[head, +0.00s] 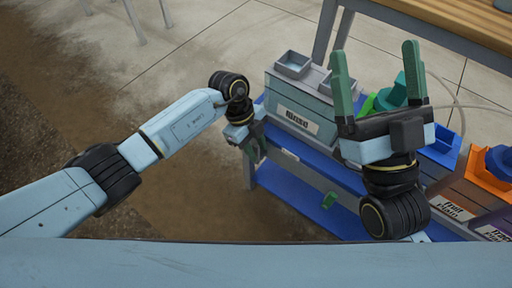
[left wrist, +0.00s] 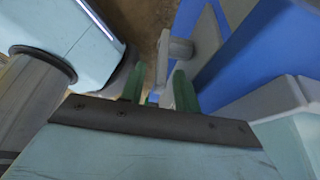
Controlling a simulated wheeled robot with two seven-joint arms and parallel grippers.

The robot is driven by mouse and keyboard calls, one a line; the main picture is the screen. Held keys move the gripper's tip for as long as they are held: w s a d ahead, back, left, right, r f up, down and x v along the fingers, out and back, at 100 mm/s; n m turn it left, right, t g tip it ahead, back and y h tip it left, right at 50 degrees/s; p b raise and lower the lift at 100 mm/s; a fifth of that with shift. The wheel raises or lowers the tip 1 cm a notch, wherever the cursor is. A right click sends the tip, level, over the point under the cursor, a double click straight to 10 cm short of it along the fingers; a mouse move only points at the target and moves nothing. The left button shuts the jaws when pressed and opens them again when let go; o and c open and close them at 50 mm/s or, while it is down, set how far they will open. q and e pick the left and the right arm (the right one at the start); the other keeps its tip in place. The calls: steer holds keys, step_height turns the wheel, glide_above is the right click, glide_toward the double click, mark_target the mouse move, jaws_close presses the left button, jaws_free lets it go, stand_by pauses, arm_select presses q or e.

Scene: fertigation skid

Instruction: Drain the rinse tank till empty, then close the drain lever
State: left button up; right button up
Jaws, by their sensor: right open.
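The rinse tank (head: 303,101) is a grey-blue box labelled "Rinse" on the blue skid in the head view. My left gripper (head: 256,155) is low beside the tank's left end, its fingers partly hidden. In the left wrist view its green fingers (left wrist: 159,92) stand apart. A grey lever-like part (left wrist: 162,58) shows between and beyond them; I cannot tell whether they touch it. It appears to be the drain lever. The water level in the tank cannot be read. My right gripper (head: 376,80) is open and empty, fingers pointing up, in front of the tank's right side.
The blue skid shelf (head: 310,176) runs below the tank, with a small green part (head: 328,200) at its front. Orange bins (head: 483,172) and labelled boxes (head: 452,207) stand at the right. A wooden-topped bench (head: 460,22) is behind. The floor at left is clear.

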arm_select(q)
jaws_close()
stand_by(0.4)
